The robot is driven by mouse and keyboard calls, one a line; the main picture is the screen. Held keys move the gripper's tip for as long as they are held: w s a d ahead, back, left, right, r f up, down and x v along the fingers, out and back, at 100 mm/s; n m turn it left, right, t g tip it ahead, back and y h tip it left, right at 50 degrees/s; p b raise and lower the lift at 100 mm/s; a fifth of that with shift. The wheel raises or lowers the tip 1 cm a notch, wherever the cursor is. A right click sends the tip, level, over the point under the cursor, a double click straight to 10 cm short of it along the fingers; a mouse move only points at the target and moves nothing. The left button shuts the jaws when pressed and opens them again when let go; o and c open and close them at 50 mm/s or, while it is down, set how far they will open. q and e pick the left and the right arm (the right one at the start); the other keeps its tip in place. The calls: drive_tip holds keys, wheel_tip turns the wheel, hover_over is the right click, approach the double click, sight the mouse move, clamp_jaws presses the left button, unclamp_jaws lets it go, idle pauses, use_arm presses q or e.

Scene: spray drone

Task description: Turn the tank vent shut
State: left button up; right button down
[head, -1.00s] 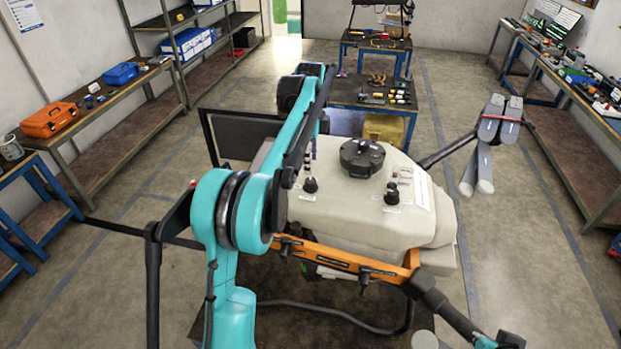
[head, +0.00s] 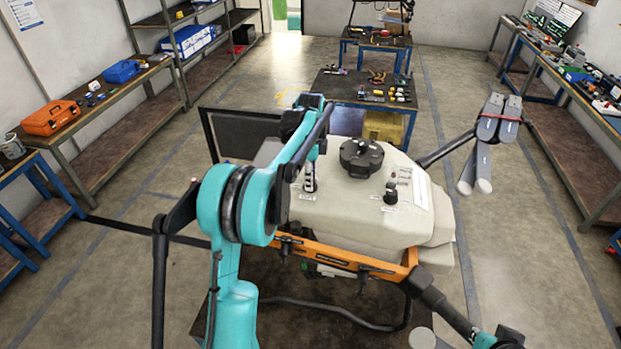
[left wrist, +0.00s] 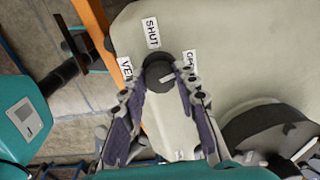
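The vent knob (left wrist: 158,72) is a round black knob on the pale tank (head: 345,225). In the left wrist view, labels around it read VENT, SHUT (left wrist: 151,33) and OPEN (left wrist: 190,62). A pale mark on its top seems to point toward the OPEN side. My left gripper (left wrist: 157,92) is open, with one finger to each side of the knob, near its edge; I cannot tell whether they touch it. In the head view the left gripper (head: 310,184) points down at the tank's left top and mostly hides the knob. My right gripper is not in view.
A large black cap (head: 361,157) stands on the tank, with a second black knob (head: 390,193) to the right. An orange frame bar (head: 340,257) runs along the tank's near edge. A folded drone arm (head: 487,140) sticks out at right.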

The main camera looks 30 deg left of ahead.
use_arm(q)
drive_tip(key=shift+c, duration=0.6)
drive_tip(key=shift+f+n+b, duration=0.1)
drive_tip(key=shift+n+b, duration=0.75)
drive_tip(key=shift+n, duration=0.25)
drive_tip(key=n+b, duration=0.2)
drive_tip(key=n, duration=0.1)
drive_tip(key=shift+n, duration=0.3)
drive_tip(key=n+b, duration=0.1)
drive_tip(key=n, duration=0.3)
drive_tip(key=shift+n+b, duration=0.7)
drive_tip(key=shift+n, duration=1.3)
